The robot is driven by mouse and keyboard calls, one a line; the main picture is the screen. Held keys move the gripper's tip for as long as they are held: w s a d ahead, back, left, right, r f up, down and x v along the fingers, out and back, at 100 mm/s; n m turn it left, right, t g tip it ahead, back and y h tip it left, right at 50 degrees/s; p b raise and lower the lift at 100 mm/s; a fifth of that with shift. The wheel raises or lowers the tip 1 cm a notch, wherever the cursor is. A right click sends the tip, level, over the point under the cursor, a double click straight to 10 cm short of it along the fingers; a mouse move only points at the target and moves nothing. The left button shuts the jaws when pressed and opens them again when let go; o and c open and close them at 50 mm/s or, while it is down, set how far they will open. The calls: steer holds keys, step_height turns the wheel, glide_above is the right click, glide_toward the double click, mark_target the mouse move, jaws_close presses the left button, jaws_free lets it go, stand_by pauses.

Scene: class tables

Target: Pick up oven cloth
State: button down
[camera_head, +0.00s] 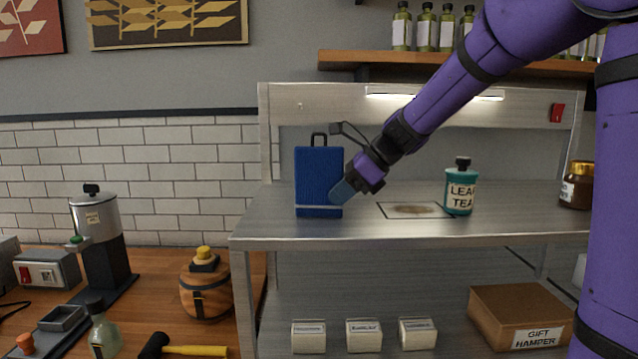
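The oven cloth appears to be the blue, upright rectangular thing (317,178) with a black loop on top and a pale stripe near its bottom. It stands at the left of the steel shelf (290,228). My gripper (342,192) reaches down from the upper right, its blue-grey fingertip overlapping the cloth's lower right edge in the picture. Whether it touches the cloth or is only in front of it cannot be told. The finger gap is not visible.
A teal leaf tea jar (459,192) and a brown jar (576,188) stand to the right on the shelf, beyond a flat square plate (416,210). Below are small white boxes (364,336) and a gift hamper box (522,318). A wooden counter with a grinder (102,240) lies left.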

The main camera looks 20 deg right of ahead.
steer(key=shift+r, duration=0.15)
steer(key=shift+r, duration=0.6)
step_height(320, 180, up, 2)
steer(key=s+d, duration=0.2)
steer(key=s, duration=0.5)
steer(key=s+d+r, duration=0.1)
steer(key=s+d, duration=0.1)
steer(key=s, duration=0.6)
steer(key=shift+s+d+r, duration=0.2)
steer(key=shift+r, duration=0.05)
